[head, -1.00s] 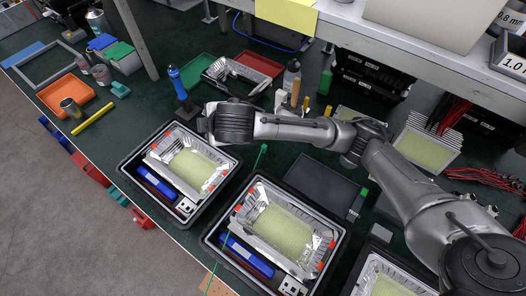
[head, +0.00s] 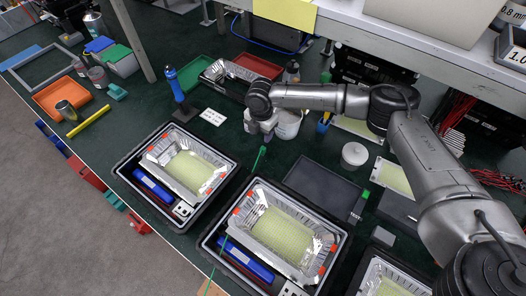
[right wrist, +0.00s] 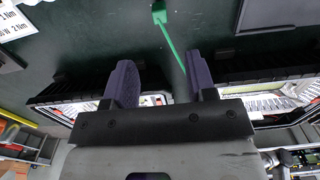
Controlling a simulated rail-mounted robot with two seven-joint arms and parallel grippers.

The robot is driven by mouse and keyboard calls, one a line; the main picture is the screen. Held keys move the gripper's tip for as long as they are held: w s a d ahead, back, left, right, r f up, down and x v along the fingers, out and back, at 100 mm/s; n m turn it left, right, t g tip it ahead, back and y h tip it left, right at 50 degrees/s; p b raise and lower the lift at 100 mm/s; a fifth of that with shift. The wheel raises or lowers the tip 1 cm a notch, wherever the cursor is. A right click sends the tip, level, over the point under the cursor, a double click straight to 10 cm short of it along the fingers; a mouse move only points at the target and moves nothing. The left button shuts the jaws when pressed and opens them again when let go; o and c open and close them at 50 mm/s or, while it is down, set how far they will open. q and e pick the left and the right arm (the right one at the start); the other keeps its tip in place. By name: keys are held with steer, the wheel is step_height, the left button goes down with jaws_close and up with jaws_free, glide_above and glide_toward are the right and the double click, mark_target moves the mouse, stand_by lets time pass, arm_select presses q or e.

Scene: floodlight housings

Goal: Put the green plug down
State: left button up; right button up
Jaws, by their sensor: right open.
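The green plug (head: 263,150) lies on the dark green table between the two nearest floodlight housings, with its thin green cable running toward the front. In the right wrist view the plug (right wrist: 159,14) shows at the top, beyond the fingertips and apart from them. Its cable slants down toward the right finger. My right gripper (head: 262,128) hangs above the table behind the plug, partly hidden by its own wrist. In the wrist view the right gripper (right wrist: 163,75) has its two fingers wide apart, with nothing held between them. My left gripper is out of view.
Floodlight housings in black trays, left (head: 186,170) and middle (head: 277,224), flank the plug. A blue-handled tool (head: 175,84), a white label card (head: 213,117) and a white jar (head: 354,154) stand around. A dark flat panel (head: 322,185) lies to the right.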

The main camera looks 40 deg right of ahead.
glide_above(262, 149)
step_height(262, 149, down, 5)
steer(key=shift+a+b, duration=0.15)
steer(key=shift+b, duration=0.25)
steer(key=shift+d+f+b, duration=0.2)
steer(key=shift+f+b, duration=0.65)
steer(key=shift+f, duration=1.8)
jaws_close()
